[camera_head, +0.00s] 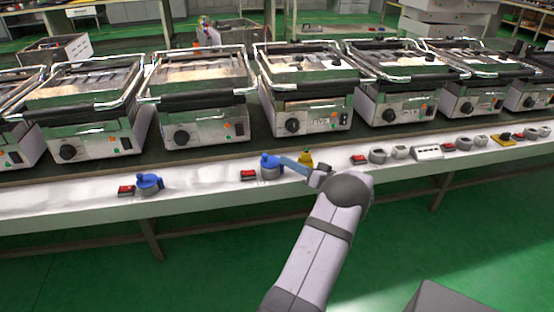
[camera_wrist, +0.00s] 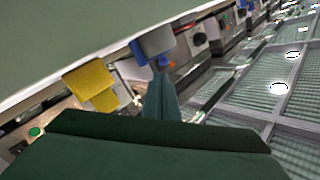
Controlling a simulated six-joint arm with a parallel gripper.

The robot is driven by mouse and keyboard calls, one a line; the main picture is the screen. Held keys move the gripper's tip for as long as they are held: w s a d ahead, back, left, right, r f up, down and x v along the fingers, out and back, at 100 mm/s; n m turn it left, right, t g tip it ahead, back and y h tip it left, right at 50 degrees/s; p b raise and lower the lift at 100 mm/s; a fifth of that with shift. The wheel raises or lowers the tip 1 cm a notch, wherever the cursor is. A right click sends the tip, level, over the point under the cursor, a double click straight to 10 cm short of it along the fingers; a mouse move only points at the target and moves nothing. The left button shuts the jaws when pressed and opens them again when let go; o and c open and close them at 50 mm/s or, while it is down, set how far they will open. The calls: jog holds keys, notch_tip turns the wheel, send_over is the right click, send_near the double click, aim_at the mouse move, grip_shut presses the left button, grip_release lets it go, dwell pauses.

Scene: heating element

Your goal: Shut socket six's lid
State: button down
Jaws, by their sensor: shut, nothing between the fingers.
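A blue-lidded socket (camera_head: 270,168) sits on the white front rail, just left of my gripper (camera_head: 284,161) in the head view. Another blue-lidded socket (camera_head: 148,184) is farther left on the rail. No number shows, so I cannot tell which is socket six. My gripper is shut and empty, its tip beside or touching the nearer blue lid; the exact contact is unclear. In the wrist view, my shut fingers (camera_wrist: 160,88) point toward a grey socket (camera_wrist: 157,41) with blue parts. The lid's angle is too small to read surely.
A yellow piece (camera_head: 305,159) stands right behind my gripper; a yellow block shows in the wrist view (camera_wrist: 90,82). Red switches (camera_head: 249,175) and several grey sockets (camera_head: 378,156) line the rail. Contact grills (camera_head: 300,95) stand in a row behind it.

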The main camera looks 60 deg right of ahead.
aim_at(278, 165)
jog(key=s+d+m+h, duration=0.1)
jog(key=s+d+m, duration=0.1)
jog(key=s+m, duration=0.7)
jog(key=shift+m, duration=0.7)
jog(key=w+b, duration=0.1)
jog(key=w, duration=0.3)
jog(key=w+d, duration=0.1)
jog(key=w, duration=0.3)
jog(key=w+b, duration=0.1)
jog(key=w, duration=0.3)
jog(key=shift+w+d+b, duration=0.15)
jog(key=shift+d+b, duration=0.15)
jog(key=shift+d, duration=0.1)
jog(key=shift+w+a+f+b, duration=0.1)
jog(key=shift+w+a, duration=0.1)
jog(key=shift+a, duration=0.4)
jog(key=shift+w+a+f+b, duration=0.1)
jog(key=shift+w+a, duration=0.15)
jog(key=shift+a, duration=0.35)
jog(key=shift+w+a+f+b, duration=0.1)
jog(key=shift+w+a, duration=0.1)
jog(key=shift+a, duration=0.4)
jog(key=shift+s+d+r, duration=0.1)
